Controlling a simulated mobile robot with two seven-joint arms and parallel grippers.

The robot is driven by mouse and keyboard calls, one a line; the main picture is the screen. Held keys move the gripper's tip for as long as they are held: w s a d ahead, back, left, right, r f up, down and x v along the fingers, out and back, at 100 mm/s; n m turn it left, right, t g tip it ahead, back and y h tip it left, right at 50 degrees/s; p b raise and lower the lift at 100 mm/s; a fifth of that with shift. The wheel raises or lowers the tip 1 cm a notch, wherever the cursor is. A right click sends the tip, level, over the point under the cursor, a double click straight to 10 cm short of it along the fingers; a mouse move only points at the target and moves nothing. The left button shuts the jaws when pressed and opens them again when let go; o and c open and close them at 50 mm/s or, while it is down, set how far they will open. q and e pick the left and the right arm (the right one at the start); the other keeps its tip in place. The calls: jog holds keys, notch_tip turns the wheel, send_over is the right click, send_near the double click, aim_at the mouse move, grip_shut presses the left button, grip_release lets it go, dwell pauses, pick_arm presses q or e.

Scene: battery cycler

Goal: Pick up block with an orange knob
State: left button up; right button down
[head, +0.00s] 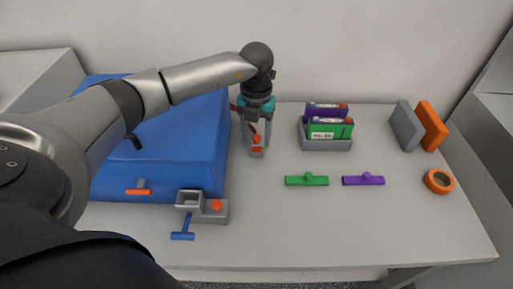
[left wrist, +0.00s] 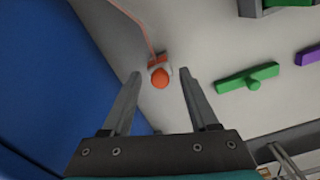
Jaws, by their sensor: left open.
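A small grey block with an orange knob (head: 257,151) stands on the table beside the blue box, below my left gripper. In the left wrist view its round orange knob (left wrist: 160,78) shows between the two fingertips, with grey block parts around it. My left gripper (head: 256,143) points down and is open, its fingers on either side of the knob with gaps. I cannot tell exactly how far the fingertips are above the table. The fingers hide part of the block in the head view. My right gripper is not in view.
The large blue box (head: 175,150) is close on the left. A grey holder (head: 327,145) with purple and green cartridges stands to the right. Green (head: 307,181) and purple (head: 363,181) T-shaped pieces lie in front. Another grey fixture with an orange knob (head: 217,206) is nearer me.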

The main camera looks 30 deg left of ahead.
pick_arm(q)
grip_shut()
dwell(0.5)
